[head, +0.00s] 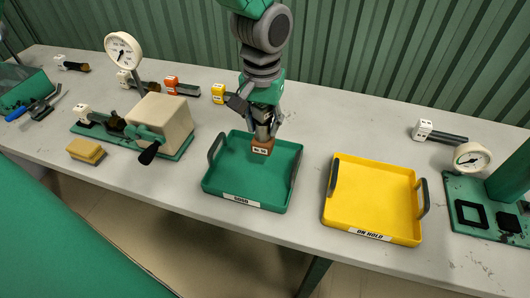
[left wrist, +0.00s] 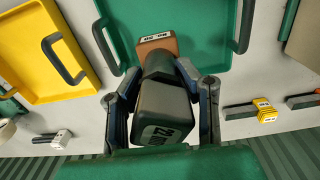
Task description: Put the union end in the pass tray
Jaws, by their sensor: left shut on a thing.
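My left gripper (head: 266,128) reaches down over the back part of a green tray (head: 225,185) labelled "GOOD". It is shut on a dark fitting with a brown labelled block (head: 262,147) at its lower end. In the left wrist view the fingers (left wrist: 165,95) flank the dark body (left wrist: 165,110), and the brown block (left wrist: 157,42) shows beyond it over the green tray (left wrist: 185,25). I cannot tell whether the block touches the tray floor. No tray with the word "pass" shows. My right gripper is not in view.
A yellow tray (head: 372,200) labelled "ON HOLD" stands to the right. Fittings with orange (head: 171,85), yellow (head: 218,93) and white (head: 423,130) blocks lie behind. A beige-boxed fixture (head: 163,122) stands left, a gauge stand (head: 472,157) right. Both trays have raised handles.

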